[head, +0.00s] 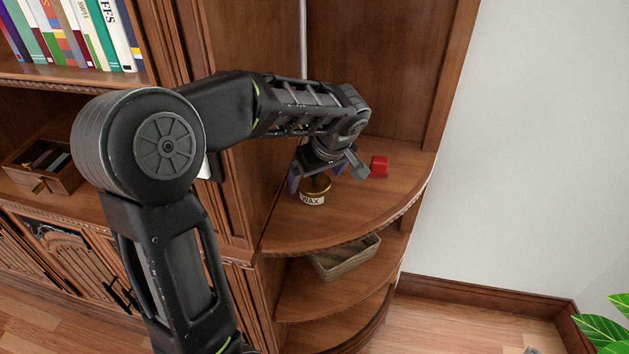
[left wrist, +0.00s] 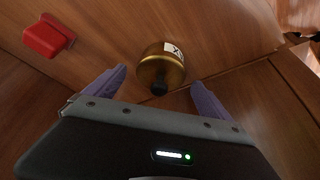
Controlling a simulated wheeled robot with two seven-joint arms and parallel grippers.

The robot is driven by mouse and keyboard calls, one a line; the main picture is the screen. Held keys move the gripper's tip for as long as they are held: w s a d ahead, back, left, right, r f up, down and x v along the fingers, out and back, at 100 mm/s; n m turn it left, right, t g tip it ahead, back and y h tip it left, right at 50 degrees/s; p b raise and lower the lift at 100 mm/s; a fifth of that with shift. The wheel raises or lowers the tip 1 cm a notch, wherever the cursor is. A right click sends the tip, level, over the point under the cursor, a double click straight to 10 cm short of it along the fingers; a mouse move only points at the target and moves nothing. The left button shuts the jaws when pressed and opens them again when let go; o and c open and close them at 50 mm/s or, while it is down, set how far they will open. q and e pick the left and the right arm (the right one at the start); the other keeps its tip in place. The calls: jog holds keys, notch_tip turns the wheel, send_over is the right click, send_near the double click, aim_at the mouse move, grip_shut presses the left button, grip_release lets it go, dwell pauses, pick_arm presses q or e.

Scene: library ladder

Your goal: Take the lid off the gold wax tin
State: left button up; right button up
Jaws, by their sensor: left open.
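The gold wax tin (head: 314,193) stands on the rounded corner shelf, with a white label reading WAX. My right gripper is not in view.
A red block-like object (head: 379,167) lies on the same shelf, right of the tin. A basket (head: 345,257) sits on the shelf below. A wooden upright panel is close on the left of the tin. The shelf's front right is clear.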

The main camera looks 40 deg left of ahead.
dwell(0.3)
pick_arm(q)
jog(key=c, duration=1.4)
notch_tip(320, 180, up, 10)
jog(key=shift+r, duration=0.1)
dwell(0.5)
